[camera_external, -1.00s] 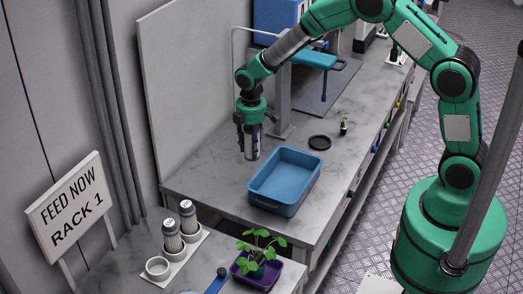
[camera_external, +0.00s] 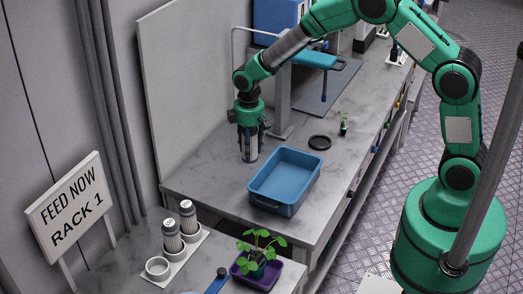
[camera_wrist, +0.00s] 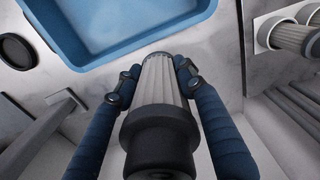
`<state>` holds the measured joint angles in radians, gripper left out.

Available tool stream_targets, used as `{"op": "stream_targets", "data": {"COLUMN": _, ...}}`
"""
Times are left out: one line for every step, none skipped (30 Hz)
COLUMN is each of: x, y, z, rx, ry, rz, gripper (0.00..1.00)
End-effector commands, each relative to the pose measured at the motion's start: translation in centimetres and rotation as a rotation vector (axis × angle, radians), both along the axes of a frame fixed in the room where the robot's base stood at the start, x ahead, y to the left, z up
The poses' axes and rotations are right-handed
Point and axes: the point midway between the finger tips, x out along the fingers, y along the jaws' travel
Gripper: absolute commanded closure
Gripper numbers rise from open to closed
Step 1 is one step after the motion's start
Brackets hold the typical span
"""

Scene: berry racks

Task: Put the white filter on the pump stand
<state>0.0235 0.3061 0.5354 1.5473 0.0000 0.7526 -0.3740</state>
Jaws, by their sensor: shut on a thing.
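My gripper (camera_external: 249,153) is shut on a white pleated filter (camera_wrist: 159,80) with a dark cap. In the wrist view, one blue finger lies on each side of it. In the external view, the filter is roughly upright low over the grey worktop, left of the blue tray; I cannot tell if its lower end touches the surface. A white stand (camera_external: 182,263) is at the lower left, below the "Rack 1" sign's right side. Two similar filters (camera_external: 180,228) stand on it, beside an empty white ring (camera_external: 158,268). I cannot tell whether this is the pump stand.
The blue tray (camera_external: 262,201) looks empty. A grey post (camera_external: 283,105) stands behind my gripper. A potted plant (camera_external: 257,249) in a purple tray is right of the white stand.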

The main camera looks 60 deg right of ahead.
Motion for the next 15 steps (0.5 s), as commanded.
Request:
{"op": "stream_targets", "data": {"x": 0.0, "y": 0.3, "z": 0.1, "rx": 0.000, "ry": -0.001, "rz": -0.049, "gripper": 0.92}}
{"op": "stream_targets", "data": {"x": -0.1, "y": 0.5, "z": 0.2, "rx": 0.000, "ry": -0.001, "rz": -0.080, "gripper": 0.92}}
{"op": "stream_targets", "data": {"x": -0.1, "y": 0.6, "z": 0.2, "rx": 0.000, "ry": -0.001, "rz": -0.120, "gripper": 0.92}}
{"op": "stream_targets", "data": {"x": -0.1, "y": 0.8, "z": 0.3, "rx": 0.000, "ry": -0.001, "rz": -0.149, "gripper": 0.92}}
{"op": "stream_targets", "data": {"x": -0.2, "y": 0.9, "z": 0.3, "rx": 0.000, "ry": 0.000, "rz": -0.176, "gripper": 0.92}}
{"op": "stream_targets", "data": {"x": -0.2, "y": 1.0, "z": 0.4, "rx": 0.000, "ry": 0.000, "rz": -0.210, "gripper": 0.92}}
{"op": "stream_targets", "data": {"x": -0.2, "y": 1.1, "z": 0.4, "rx": 0.000, "ry": 0.000, "rz": -0.233, "gripper": 0.92}}
{"op": "stream_targets", "data": {"x": -0.3, "y": 1.2, "z": 0.4, "rx": 0.000, "ry": 0.000, "rz": -0.255, "gripper": 0.92}}
{"op": "stream_targets", "data": {"x": -0.3, "y": 1.3, "z": 0.5, "rx": 0.000, "ry": 0.000, "rz": -0.280, "gripper": 0.92}}
{"op": "stream_targets", "data": {"x": -0.3, "y": 1.4, "z": 0.5, "rx": 0.000, "ry": 0.000, "rz": -0.295, "gripper": 0.92}}
{"op": "stream_targets", "data": {"x": -0.3, "y": 1.5, "z": 0.5, "rx": 0.000, "ry": 0.000, "rz": -0.309, "gripper": 0.92}}
{"op": "stream_targets", "data": {"x": -0.3, "y": 1.5, "z": 0.5, "rx": 0.000, "ry": 0.000, "rz": -0.324, "gripper": 0.92}}
{"op": "stream_targets", "data": {"x": -0.3, "y": 1.6, "z": 0.5, "rx": 0.000, "ry": 0.000, "rz": -0.333, "gripper": 0.92}}
{"op": "stream_targets", "data": {"x": -0.3, "y": 1.6, "z": 0.6, "rx": 0.000, "ry": 0.000, "rz": -0.339, "gripper": 0.92}}
{"op": "stream_targets", "data": {"x": -0.4, "y": 1.6, "z": 0.6, "rx": 0.000, "ry": 0.000, "rz": -0.346, "gripper": 0.92}}
